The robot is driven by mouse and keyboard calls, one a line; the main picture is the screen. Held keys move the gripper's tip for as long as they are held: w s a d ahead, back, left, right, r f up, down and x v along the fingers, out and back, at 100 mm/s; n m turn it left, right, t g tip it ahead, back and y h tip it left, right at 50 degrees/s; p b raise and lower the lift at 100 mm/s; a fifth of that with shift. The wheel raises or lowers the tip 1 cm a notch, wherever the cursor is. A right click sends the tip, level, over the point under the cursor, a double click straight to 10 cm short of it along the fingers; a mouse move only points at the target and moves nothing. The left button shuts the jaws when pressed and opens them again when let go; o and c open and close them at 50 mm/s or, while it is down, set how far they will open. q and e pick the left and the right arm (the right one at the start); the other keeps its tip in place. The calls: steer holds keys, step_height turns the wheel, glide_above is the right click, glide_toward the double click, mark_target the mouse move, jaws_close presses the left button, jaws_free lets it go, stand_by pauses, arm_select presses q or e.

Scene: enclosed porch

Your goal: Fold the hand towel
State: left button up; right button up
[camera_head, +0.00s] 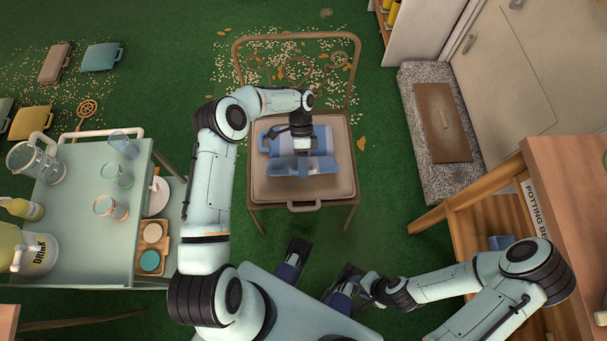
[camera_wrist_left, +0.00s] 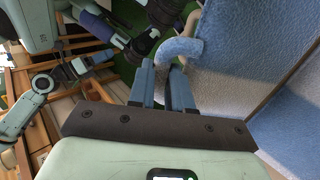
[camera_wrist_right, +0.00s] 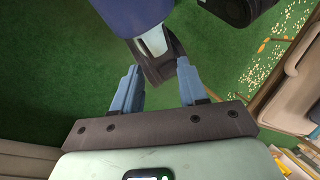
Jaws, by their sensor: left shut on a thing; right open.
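The blue hand towel (camera_head: 318,139) lies on the chair seat, with a paler blue part (camera_head: 318,167) toward its near edge. It fills the right side of the left wrist view (camera_wrist_left: 228,95), and a rolled blue portion curls at the fingertips there. My left gripper (camera_head: 303,165) is over the towel's near part and shut on it; the exact grip is partly hidden. My right gripper (camera_wrist_right: 158,88) is open and empty, low beside my own base, well away from the towel.
The chair (camera_head: 337,187) has a tan seat and an ornate metal back. A cart (camera_head: 75,205) with glasses and a pitcher stands at left. A wooden bench (camera_head: 570,180) is at right, with a stone step (camera_head: 410,90) behind. Green floor surrounds the chair.

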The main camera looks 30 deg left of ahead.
arm_select(q)
steer(key=shift+w, duration=0.1)
steer(key=shift+w+a+r+g+h+b, duration=0.1)
steer(key=shift+w+a+g+h+b, duration=0.2)
steer(key=shift+b, duration=0.75)
steer(key=shift+w+r+b, duration=0.15)
steer(key=shift+b, duration=0.15)
steer(key=shift+w+a+r+g+h+b, duration=0.3)
steer(key=shift+w+a+r+g+b, duration=0.15)
steer(key=shift+b, duration=1)
steer(key=shift+w+a+r+g+b, duration=0.15)
steer(key=shift+w+g+b, duration=0.2)
steer(key=shift+b, duration=0.8)
steer(key=shift+w+r+h+b, duration=0.2)
steer(key=shift+r+h+b, duration=0.1)
steer(key=shift+b, duration=0.1)
arm_select(e)
steer(key=w+d+f+t+h, duration=0.1)
steer(key=w+d+f+t, duration=0.2)
steer(key=w+f, duration=0.6)
steer(key=shift+w+d+f+m, duration=0.2)
steer(key=shift+w+d+m, duration=0.1)
steer(key=shift+d, duration=0.35)
arm_select(q)
steer(key=shift+o, duration=0.4)
steer(key=shift+a, duration=0.1)
